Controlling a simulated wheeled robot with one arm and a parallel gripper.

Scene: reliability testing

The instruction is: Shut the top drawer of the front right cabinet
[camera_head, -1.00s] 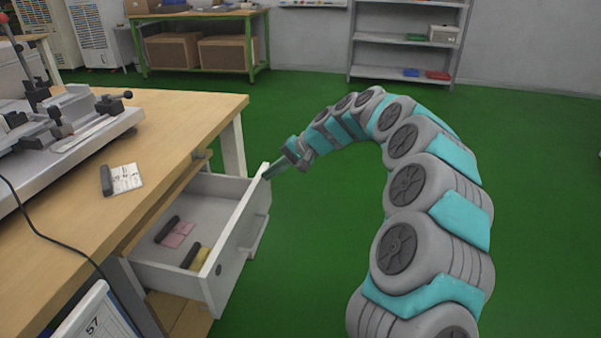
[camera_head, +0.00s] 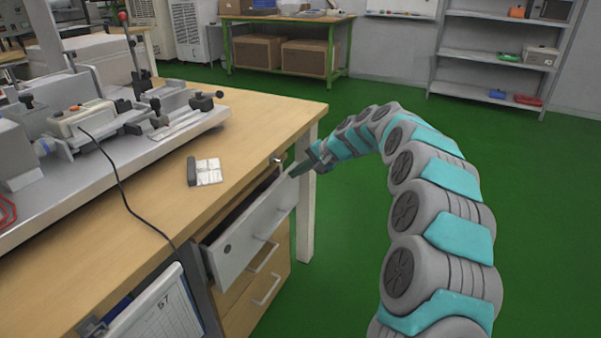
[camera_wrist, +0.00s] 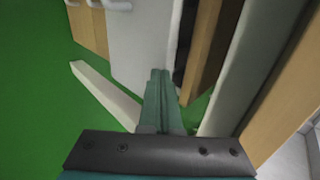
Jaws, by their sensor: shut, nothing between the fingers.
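The top drawer (camera_head: 252,232) of the cabinet under the wooden workbench (camera_head: 262,112) has a white front with a handle. It stands slightly open, with a narrow dark gap behind its front. My gripper (camera_head: 296,171) is shut and empty, its fingertips at the far upper corner of the drawer front, seemingly touching it. In the wrist view my gripper (camera_wrist: 159,75) points at the white drawer front (camera_wrist: 140,45), beside the dark gap. The inside of the drawer is mostly hidden.
Lower drawers (camera_head: 262,288) with handles are shut below. A bench leg (camera_head: 307,200) stands just beyond the gripper. A machine (camera_head: 110,120) and a small card with a dark block (camera_head: 205,172) lie on the bench. Green floor to the right is free.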

